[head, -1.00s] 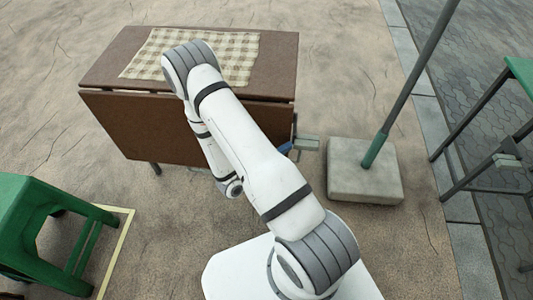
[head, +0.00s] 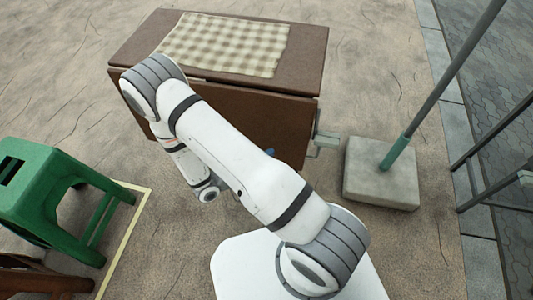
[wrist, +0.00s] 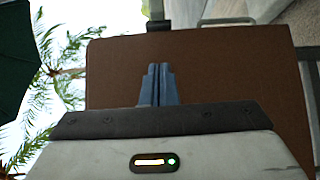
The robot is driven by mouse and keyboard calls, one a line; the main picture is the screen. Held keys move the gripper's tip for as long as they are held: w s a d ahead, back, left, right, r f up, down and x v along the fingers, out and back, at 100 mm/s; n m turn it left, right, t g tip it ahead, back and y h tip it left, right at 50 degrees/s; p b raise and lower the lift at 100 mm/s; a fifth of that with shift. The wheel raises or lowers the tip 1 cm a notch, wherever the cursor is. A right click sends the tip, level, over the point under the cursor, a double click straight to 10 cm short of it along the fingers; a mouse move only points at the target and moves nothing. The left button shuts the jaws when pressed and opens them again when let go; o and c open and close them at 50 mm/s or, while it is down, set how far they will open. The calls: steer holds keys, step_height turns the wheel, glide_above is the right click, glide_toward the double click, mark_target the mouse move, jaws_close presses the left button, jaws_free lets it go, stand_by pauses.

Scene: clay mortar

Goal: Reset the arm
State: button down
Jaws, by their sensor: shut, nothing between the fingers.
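My gripper (wrist: 158,85) shows in the wrist view with its two blue fingers together, shut and empty. Behind the fingers in that view is a flat brown panel (wrist: 220,70). In the head view my white arm is folded, with its elbow at the left in front of the brown table (head: 133,35). The arm hides most of my gripper there; only a small bluish bit shows beside the forearm, in front of the table's side panel (head: 240,112).
A checkered cloth (head: 225,43) lies on the table. A green stool (head: 50,195) stands at the left. A concrete pole base (head: 375,180) stands at the right, beside a kerb (head: 475,205). Bare ground lies between the stool and my base.

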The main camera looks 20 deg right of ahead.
stand_by(0.4)
steer(key=s+r+m+y+p, duration=0.1)
steer(key=s+r+y+p, duration=0.2)
steer(key=r, duration=1.4)
steer(key=s+r+m+g+y+p, duration=0.1)
steer(key=s+r+y+p, duration=0.2)
steer(key=r+y+p, duration=0.5)
steer(key=s+r+y+p, duration=0.4)
steer(key=r+p, duration=0.7)
steer(key=r, duration=1.4)
steer(key=shift+r+m+g+y, duration=0.35)
steer(key=shift+m+g+y, duration=0.05)
steer(key=shift+y, duration=0.8)
steer(key=c, duration=2.1)
jaws_free()
steer(key=shift+s, duration=0.1)
steer(key=shift+c, duration=0.2)
